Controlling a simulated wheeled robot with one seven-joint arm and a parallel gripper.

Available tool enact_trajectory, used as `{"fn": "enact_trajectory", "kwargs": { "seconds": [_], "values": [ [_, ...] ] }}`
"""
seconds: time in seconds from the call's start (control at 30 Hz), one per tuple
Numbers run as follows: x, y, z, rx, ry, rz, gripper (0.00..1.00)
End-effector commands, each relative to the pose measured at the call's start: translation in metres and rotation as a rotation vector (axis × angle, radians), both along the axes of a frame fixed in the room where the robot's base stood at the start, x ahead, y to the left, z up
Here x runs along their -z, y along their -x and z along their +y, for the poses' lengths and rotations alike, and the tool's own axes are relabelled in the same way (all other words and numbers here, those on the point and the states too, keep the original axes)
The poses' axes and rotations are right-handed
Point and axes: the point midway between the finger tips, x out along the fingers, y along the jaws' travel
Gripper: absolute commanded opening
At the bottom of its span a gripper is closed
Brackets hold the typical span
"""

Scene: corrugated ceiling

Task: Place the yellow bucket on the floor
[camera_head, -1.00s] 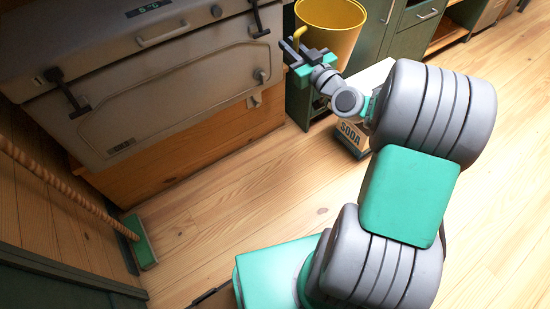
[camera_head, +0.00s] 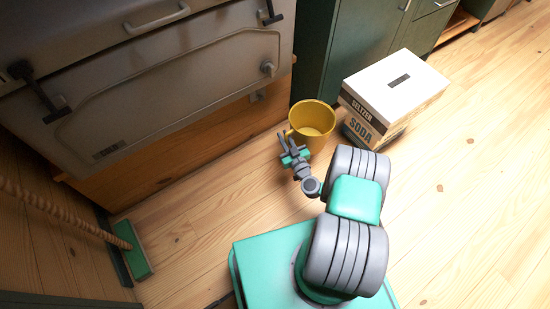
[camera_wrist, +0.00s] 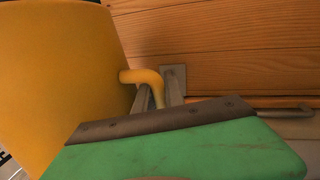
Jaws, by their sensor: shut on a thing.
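The yellow bucket (camera_head: 311,124) is upright and open at the top, low down in front of the cabinets in the head view. My gripper (camera_head: 290,148) is at its left front side, shut on the bucket's handle. In the wrist view the bucket (camera_wrist: 60,75) fills the left side. Its curved yellow handle (camera_wrist: 146,77) passes between the fingers of my gripper (camera_wrist: 160,96). The bucket's base is partly hidden by my arm, so I cannot tell whether it touches the wooden floor (camera_head: 200,215).
A white-topped seltzer and soda box (camera_head: 395,90) stands on the floor just right of the bucket. A grey chest-like appliance (camera_head: 150,85) on a wooden base is to the left. A broom (camera_head: 134,250) is at the lower left. Floor is clear at the right.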

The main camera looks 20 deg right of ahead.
Motion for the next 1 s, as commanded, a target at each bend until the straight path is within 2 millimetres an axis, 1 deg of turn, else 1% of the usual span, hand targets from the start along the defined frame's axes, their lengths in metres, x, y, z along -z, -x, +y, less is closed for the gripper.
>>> {"fn": "enact_trajectory", "kwargs": {
  "seconds": [0.07,0.13,0.37,0.4,0.5,0.6,0.8,0.9,0.97,1.0],
  "values": [
    [0.006,0.003,0.004,0.005,0.0,-0.004,0.0],
    [0.014,0.001,0.015,0.004,-0.001,-0.004,0.0],
    [0.047,-0.016,0.08,-0.002,0.003,-0.001,0.0],
    [0.053,-0.019,0.091,-0.002,0.004,0.0,0.0],
    [0.083,-0.023,0.111,-0.001,0.007,0.003,0.0],
    [0.1,-0.027,0.126,0.0,0.011,0.004,0.0],
    [0.117,-0.031,0.14,0.002,0.011,0.005,0.0],
    [0.136,-0.03,0.138,0.004,0.008,0.004,0.0],
    [0.141,-0.03,0.137,0.005,0.004,0.001,0.0],
    [0.14,-0.031,0.137,0.005,0.001,-0.001,0.0]
  ]
}}
